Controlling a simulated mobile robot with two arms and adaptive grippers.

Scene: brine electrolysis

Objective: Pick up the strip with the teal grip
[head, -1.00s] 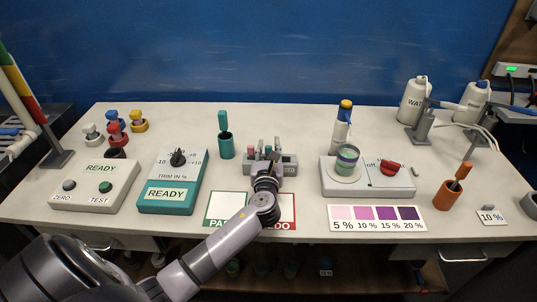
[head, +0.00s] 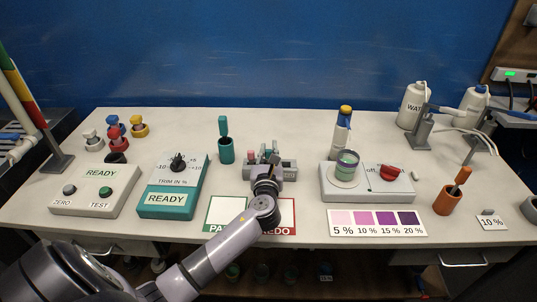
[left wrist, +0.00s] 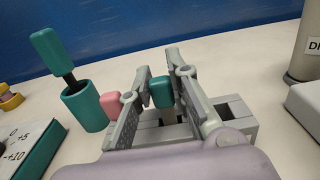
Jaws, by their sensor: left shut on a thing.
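The strip with the teal grip (left wrist: 161,92) stands upright in the grey rack (left wrist: 238,111), its pale lower part going down toward a slot. In the left wrist view my left gripper (left wrist: 160,84) has one finger on each side of the teal grip and is shut on it. In the head view my left gripper (head: 267,160) is over the rack (head: 289,171) and hides much of the grip. A strip with a pink grip (left wrist: 110,98) stands just left of the fingers. My right gripper is not in view.
A teal cup (head: 226,153) holding a teal-handled tool stands left of the rack. The trim box (head: 174,184) is farther left. The white device with a red knob (head: 385,190) stands to the right. The red and green mat (head: 226,212) lies in front.

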